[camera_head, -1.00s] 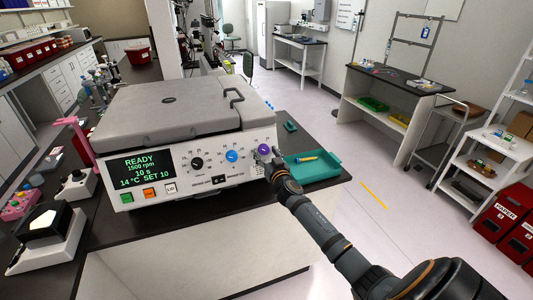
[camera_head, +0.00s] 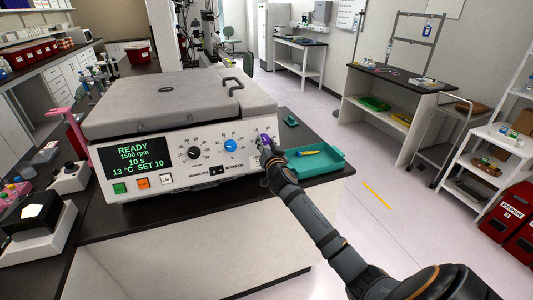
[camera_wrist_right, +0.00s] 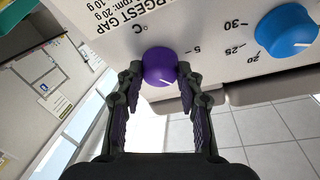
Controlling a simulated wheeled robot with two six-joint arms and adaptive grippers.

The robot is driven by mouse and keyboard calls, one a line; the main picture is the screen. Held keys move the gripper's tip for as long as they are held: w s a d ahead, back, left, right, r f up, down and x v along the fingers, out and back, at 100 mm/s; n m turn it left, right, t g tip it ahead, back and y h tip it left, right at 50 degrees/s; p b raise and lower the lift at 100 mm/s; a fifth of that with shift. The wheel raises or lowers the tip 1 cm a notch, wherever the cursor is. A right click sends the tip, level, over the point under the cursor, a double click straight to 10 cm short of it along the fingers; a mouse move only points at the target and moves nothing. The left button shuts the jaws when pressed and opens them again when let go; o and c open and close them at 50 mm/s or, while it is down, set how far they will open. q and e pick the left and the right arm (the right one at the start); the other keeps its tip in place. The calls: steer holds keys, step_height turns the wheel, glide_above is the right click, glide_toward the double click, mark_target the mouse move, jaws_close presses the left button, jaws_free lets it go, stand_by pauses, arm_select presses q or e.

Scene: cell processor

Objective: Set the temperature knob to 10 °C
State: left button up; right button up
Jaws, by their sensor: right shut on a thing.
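The cell processor (camera_head: 180,110) is a grey benchtop machine with a closed lid. Its green-on-black display (camera_head: 135,156) reads READY, 1500 rpm, 10 s, 13 °C SET 10. The purple temperature knob (camera_head: 264,139) is at the right end of its front panel, partly hidden by my right gripper (camera_head: 266,148). In the right wrist view the purple knob (camera_wrist_right: 159,65) sits between the two black fingertips of my right gripper (camera_wrist_right: 159,73), which is shut on it. A white mark shows on the knob's lower right. My left gripper is not in view.
A blue knob (camera_head: 230,145) and a black knob (camera_head: 194,152) are left of the purple one. A teal tray (camera_head: 330,165) with a yellow item lies on the dark bench close to my right arm.

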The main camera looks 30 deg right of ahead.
steer(key=shift+r, duration=0.1)
steer(key=o, duration=1.2)
steer(key=v, duration=1.2)
